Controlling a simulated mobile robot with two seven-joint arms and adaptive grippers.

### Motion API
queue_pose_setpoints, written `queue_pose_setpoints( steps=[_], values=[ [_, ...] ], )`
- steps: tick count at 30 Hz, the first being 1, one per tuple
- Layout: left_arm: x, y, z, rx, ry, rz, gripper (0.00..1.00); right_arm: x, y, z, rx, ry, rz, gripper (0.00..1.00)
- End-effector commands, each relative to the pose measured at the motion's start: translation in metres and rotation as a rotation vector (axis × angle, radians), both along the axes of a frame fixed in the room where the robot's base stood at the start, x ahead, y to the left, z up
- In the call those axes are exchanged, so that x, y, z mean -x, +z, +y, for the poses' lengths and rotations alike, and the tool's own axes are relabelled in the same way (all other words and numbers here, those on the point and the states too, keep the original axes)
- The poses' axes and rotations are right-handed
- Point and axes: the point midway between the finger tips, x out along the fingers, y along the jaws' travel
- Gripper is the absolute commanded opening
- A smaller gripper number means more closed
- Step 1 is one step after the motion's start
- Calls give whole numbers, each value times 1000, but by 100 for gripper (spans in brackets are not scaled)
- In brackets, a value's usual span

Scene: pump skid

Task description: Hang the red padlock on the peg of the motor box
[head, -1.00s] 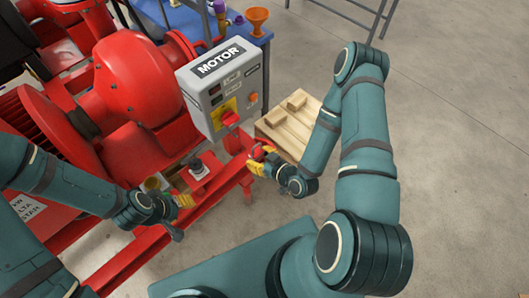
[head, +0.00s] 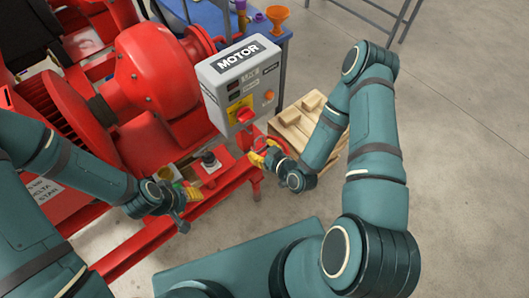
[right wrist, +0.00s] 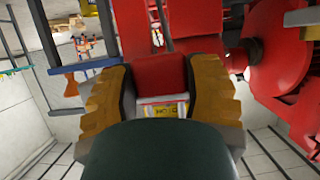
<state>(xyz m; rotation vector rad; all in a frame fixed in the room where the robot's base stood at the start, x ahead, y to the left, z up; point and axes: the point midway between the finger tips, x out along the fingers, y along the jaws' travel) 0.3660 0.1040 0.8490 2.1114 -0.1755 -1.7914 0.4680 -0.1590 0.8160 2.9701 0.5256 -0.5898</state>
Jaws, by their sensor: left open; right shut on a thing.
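The grey motor box (head: 238,78), labelled MOTOR, stands upright with a red rotary handle on a yellow plate (head: 241,108) low on its front. I cannot make out its peg. My right gripper (head: 265,155) is shut on the red padlock, just below and right of the box, apart from it. In the right wrist view the red padlock body (right wrist: 158,76) sits between the two yellow fingers, with a label at its lower part. Its shackle is not clear. My left gripper (head: 188,190) is open and low on the left, near the red skid frame.
A red pump and motor (head: 160,60) fill the left side. A wooden pallet (head: 292,127) with blocks lies behind my right gripper. A blue table with an orange funnel (head: 278,17) stands at the back. The floor on the right is clear.

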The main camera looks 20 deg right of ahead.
Motion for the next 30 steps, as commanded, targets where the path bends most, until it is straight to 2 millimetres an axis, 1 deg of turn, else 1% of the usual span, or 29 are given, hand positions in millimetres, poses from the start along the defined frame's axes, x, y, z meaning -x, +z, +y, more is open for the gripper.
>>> queue_pose_setpoints(
  steps=[27, 30],
  values=[
    [0, 1, 0, 0, 0, 0, 47, -47, -3, 17, -1, 0, -2, 10],
    [0, -6, 0, -1, 0, 0, 47, -51, -8, 19, -1, 0, -2, 10]
  ],
)
